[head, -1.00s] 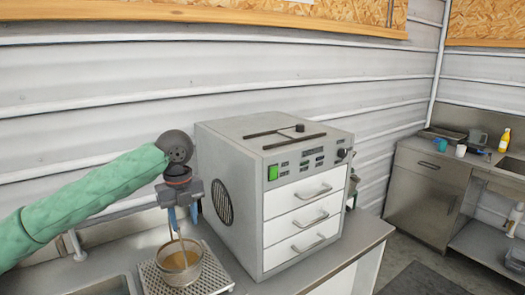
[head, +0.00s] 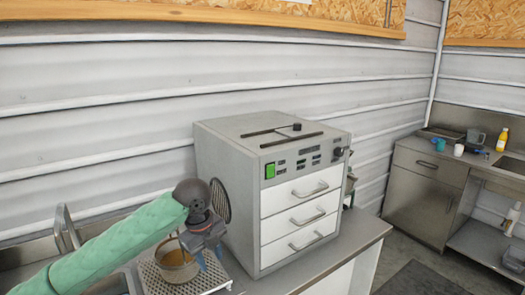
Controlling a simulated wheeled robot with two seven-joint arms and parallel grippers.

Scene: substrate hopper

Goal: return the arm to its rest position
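My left arm, in a green sleeve, comes in from the lower left of the head view. Its gripper (head: 211,259) points down with its two blue fingers apart and nothing visible between them. It is just right of a clear round container (head: 176,272) with brown contents, and overlaps its edge in the picture. I cannot tell whether they touch. The container stands on a perforated metal tray (head: 211,287); my wrist hides its back part. My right gripper is out of view.
A grey cabinet with three white drawers (head: 300,213) stands on the counter (head: 345,243) close right of my gripper. A sink with a tap (head: 66,228) is at the left. Cups and a yellow bottle (head: 502,140) stand on a far counter. Corrugated wall is behind.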

